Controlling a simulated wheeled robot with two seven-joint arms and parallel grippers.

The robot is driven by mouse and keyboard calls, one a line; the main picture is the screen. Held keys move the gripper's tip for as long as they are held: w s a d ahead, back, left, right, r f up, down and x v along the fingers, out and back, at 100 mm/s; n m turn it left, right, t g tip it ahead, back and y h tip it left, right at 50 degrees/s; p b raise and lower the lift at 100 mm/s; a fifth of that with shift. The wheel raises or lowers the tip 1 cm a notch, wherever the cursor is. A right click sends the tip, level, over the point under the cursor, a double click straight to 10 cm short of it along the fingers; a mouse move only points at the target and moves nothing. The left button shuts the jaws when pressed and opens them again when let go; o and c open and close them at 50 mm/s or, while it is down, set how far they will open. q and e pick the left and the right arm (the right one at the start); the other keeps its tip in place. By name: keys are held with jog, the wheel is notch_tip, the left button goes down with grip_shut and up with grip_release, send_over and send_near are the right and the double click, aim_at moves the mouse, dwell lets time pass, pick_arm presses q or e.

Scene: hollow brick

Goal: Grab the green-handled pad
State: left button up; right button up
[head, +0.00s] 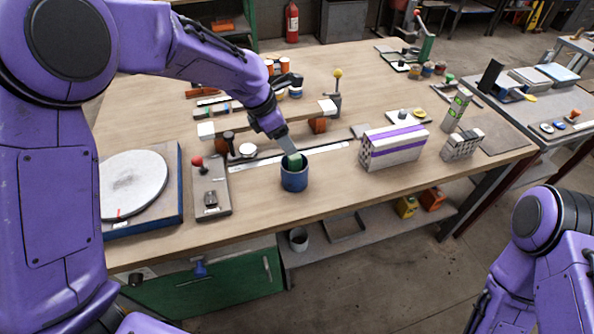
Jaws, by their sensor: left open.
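A blue cup (294,180) stands upright on the wooden table, near the middle. A small green part (295,161) shows at its mouth; it looks like the green handle of the pad, and the rest is hidden inside the cup. My left gripper (289,148) is open and points down right at the cup's mouth, by the green part. I cannot tell whether its fingers touch the green part. My right arm shows at the lower right, but its gripper is not in view.
A hollow brick with purple bands (393,147) stands right of the cup. A grey block with a red knob (212,195) and a round white disc on a blue base (133,184) are at left. A long metal straightedge (322,151) lies behind the cup. The tabletop in front of the brick is clear.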

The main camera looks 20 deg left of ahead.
aim_at(293, 156)
pick_arm(q)
jog(key=x, duration=0.4)
jog(key=a+x, duration=0.1)
jog(key=x, duration=0.1)
jog(key=shift+s+f+p, duration=0.1)
jog(key=shift+f+p, duration=0.05)
jog(key=shift+p, duration=0.2)
jog(key=shift+w+d+f, duration=0.15)
jog(key=shift+w+f, duration=0.1)
jog(key=shift+f, duration=0.05)
jog(key=shift+s+r, duration=0.1)
grip_shut()
